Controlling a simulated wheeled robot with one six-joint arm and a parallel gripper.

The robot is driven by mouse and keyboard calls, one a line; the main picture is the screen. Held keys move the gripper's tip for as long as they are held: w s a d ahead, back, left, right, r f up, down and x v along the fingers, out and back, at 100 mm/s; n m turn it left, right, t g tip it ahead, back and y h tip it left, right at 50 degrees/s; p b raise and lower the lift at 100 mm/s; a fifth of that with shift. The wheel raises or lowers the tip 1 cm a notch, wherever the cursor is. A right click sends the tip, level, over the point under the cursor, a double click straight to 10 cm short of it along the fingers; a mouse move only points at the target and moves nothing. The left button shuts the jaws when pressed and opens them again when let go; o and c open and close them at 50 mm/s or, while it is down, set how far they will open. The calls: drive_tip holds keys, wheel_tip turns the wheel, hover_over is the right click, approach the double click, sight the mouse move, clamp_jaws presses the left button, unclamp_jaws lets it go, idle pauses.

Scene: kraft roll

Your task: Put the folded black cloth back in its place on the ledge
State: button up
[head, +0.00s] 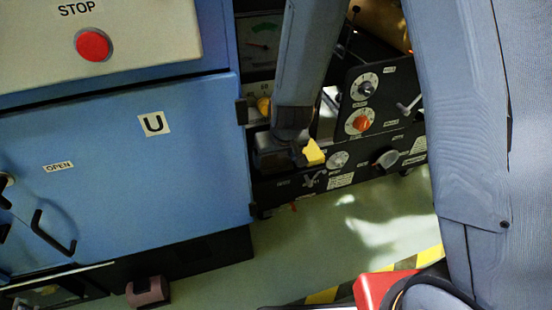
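My gripper (283,153) is at the end of the grey-blue arm, in front of the black control panel right of the blue cabinet. It is dark and small in this view, and its fingers cannot be made out. A yellow piece (314,153) shows right beside it; I cannot tell whether it belongs to the gripper or the panel. I cannot make out the folded black cloth. The ledge is not clearly visible either; my arm covers part of the panel.
A blue cabinet (110,165) with a red STOP button (92,44) and a black handle (52,232) fills the left. Black panels with dials (361,122) and levers stand behind my arm. A brown block-like thing (148,292) sits low by the cabinet. Green floor (330,240) is clear.

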drive_tip(key=o, duration=0.3)
drive_tip(key=shift+r, duration=0.1)
drive_tip(key=p+v, duration=0.7)
drive_tip(key=v, duration=0.5)
drive_tip(key=shift+d, duration=0.1)
drive_tip(key=s+d+r+m+g, duration=0.2)
drive_tip(key=s+d+r, duration=0.4)
drive_tip(key=s+d, duration=0.2)
drive_tip(key=s+d+r+m+g+h, duration=0.1)
drive_tip(key=s+d+r+m+g, duration=0.1)
drive_tip(key=s+d+r, duration=0.5)
drive_tip(key=s+d, duration=0.2)
drive_tip(key=d, duration=0.2)
drive_tip(key=shift+r+m, duration=0.15)
drive_tip(key=shift+m, duration=0.15)
